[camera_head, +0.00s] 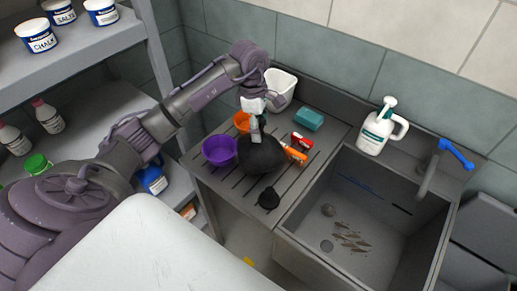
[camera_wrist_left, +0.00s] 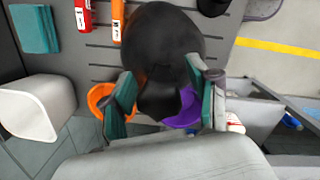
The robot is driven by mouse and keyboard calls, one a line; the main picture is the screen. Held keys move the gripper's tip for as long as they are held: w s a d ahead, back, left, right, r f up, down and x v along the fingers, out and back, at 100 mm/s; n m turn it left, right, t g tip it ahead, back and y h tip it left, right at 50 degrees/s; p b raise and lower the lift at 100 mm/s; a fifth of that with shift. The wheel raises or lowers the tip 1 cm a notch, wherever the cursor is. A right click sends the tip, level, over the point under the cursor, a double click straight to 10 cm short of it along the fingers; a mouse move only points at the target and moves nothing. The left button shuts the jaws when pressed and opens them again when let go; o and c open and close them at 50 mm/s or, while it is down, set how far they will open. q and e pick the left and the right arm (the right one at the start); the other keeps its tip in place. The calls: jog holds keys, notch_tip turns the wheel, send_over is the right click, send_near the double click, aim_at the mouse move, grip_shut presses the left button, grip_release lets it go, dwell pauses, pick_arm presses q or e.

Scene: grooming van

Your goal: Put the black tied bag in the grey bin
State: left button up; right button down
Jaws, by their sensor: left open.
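The black tied bag (camera_head: 262,155) sits on the grooved drainboard left of the sink. In the left wrist view the bag (camera_wrist_left: 163,40) fills the upper middle, with its narrower tied part toward the fingers. My left gripper (camera_head: 255,128) is just above and behind the bag. In the wrist view its open fingers (camera_wrist_left: 163,95) stand on either side of the narrow part; I cannot tell whether they touch it. I cannot identify the grey bin with certainty. My right gripper is not in view.
A purple bowl (camera_head: 219,150), an orange bowl (camera_head: 241,121), a white tub (camera_head: 281,86), a teal block (camera_head: 309,119), red and orange items (camera_head: 295,154) and a small black object (camera_head: 268,198) crowd the drainboard. The sink (camera_head: 375,215) and a white pump bottle (camera_head: 378,130) are right.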

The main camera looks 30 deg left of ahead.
pick_arm(q)
grip_shut()
jog(key=shift+r, duration=0.2)
dwell(0.4)
